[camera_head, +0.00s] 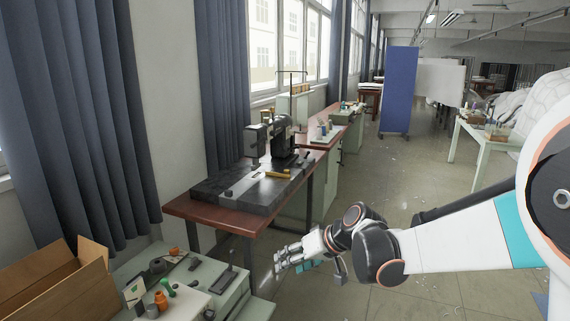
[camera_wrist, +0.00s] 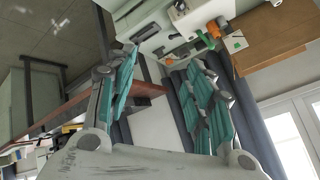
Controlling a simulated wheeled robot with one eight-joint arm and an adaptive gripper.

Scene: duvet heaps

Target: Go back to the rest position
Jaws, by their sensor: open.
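My gripper (camera_head: 289,258) is open and empty in the head view. It is held out over the floor, in front of and below the right end of the sewing machine table (camera_head: 180,207). My white arm reaches in from the right. In the wrist view my gripper (camera_wrist: 165,90) shows two teal-padded fingers spread wide apart, with nothing between them but the background.
A black sewing machine (camera_head: 283,140) stands on the brown table. A green-grey cabinet (camera_head: 231,310) with small tools and an open cardboard box (camera_head: 60,285) are at the lower left. A blue partition (camera_head: 399,90) stands farther back.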

